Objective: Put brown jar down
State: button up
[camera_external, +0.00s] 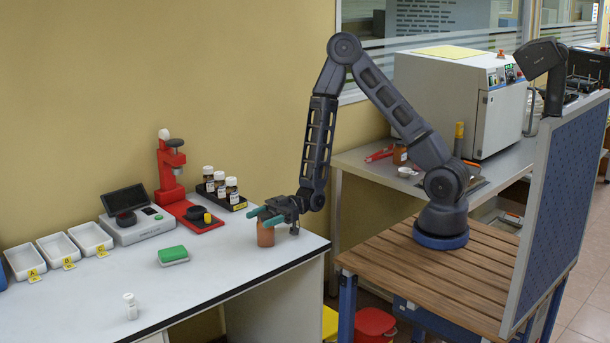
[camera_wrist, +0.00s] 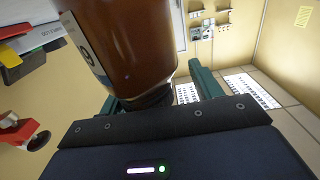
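The brown jar (camera_external: 265,236) stands upright at the right end of the white table, and its base appears to rest on the tabletop. My gripper (camera_external: 264,216) is level over it, with its teal fingers pointing left around the jar's top. In the wrist view the jar (camera_wrist: 125,40) fills the upper middle, with its pale label at the left and its dark neck low between the fingers. A gap shows between the neck and the right finger (camera_wrist: 205,83). The left finger (camera_wrist: 110,105) is partly hidden by the jar. The fingers look open around it.
A black rack (camera_external: 238,206) with several brown bottles and a red press (camera_external: 172,170) stand behind, to the left. A green sponge (camera_external: 173,254), a small white bottle (camera_external: 131,307), a scale (camera_external: 138,229) and white trays (camera_external: 58,248) are further left. The table's front middle is clear.

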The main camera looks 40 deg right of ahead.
jog(key=shift+d+r, duration=0.1)
jog(key=shift+r, duration=0.05)
jog(key=d, duration=1.1)
jog(key=shift+d, duration=0.4)
jog(key=shift+w, duration=0.1)
